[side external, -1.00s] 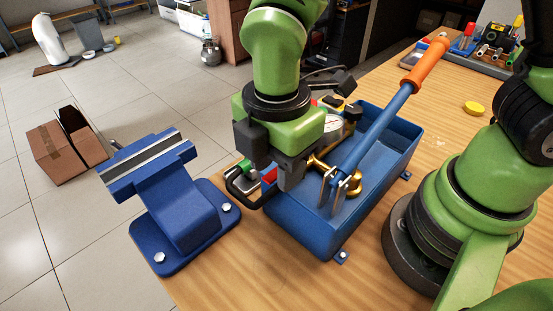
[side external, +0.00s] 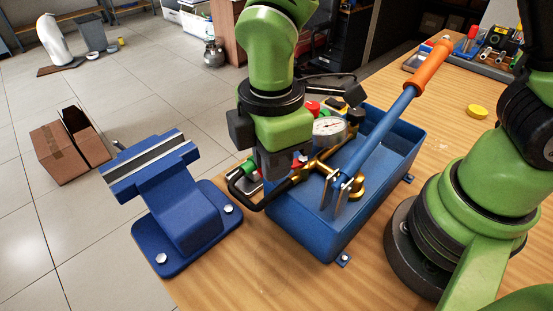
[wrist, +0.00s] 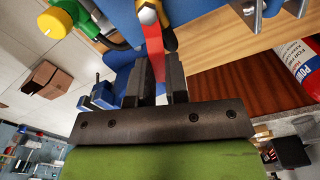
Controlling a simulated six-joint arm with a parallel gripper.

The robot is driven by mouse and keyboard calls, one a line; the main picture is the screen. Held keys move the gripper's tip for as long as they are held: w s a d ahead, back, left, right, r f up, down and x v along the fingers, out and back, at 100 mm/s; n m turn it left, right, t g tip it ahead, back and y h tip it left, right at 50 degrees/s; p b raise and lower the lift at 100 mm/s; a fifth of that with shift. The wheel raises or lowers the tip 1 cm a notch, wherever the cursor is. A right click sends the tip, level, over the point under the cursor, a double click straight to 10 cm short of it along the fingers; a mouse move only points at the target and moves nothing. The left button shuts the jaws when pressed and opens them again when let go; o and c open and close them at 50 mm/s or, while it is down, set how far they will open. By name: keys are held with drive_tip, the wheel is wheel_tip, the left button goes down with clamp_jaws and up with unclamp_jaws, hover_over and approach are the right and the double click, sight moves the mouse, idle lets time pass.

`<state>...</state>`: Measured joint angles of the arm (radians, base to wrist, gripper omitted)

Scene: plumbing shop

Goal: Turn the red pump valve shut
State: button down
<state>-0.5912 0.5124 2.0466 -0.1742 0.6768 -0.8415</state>
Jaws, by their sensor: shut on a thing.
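The red valve lever (wrist: 153,42) stands between the two dark fingers of my gripper (wrist: 157,78) in the wrist view, and the fingers are shut on it. In the side view my gripper (side external: 278,172) points down at the near left end of the blue pump tank (side external: 312,232). The gripper largely hides the lever there. Brass fittings (side external: 325,168) and a white-faced gauge (side external: 329,128) sit right beside the gripper. A green valve part (side external: 249,167) shows just left of it.
The blue pump handle (side external: 378,130) with its orange grip (side external: 428,66) slants up to the right over the tank. A blue vise (side external: 178,205) stands close on the left. A yellow disc (side external: 477,111) lies on the wooden bench, whose front part is clear.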

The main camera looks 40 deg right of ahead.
drive_tip(key=m, duration=0.2)
drive_tip(key=w+m, duration=0.1)
drive_tip(key=shift+w+d+m, duration=0.2)
drive_tip(key=shift+d+m, duration=0.2)
drive_tip(key=m, duration=0.1)
drive_tip(key=w+d+m, duration=0.1)
drive_tip(key=m, duration=0.1)
drive_tip(key=shift+m, duration=0.3)
drive_tip(key=m, duration=0.1)
drive_tip(key=d+m, duration=0.1)
drive_tip(key=m, duration=0.1)
drive_tip(key=shift+w+d, duration=0.15)
drive_tip(key=shift+w, duration=0.25)
drive_tip(key=shift+d+m, duration=0.35)
drive_tip(key=shift+m, duration=0.5)
drive_tip(key=shift+d+m, duration=0.3)
drive_tip(key=shift+m, duration=0.55)
drive_tip(key=c, duration=1.1)
unclamp_jaws()
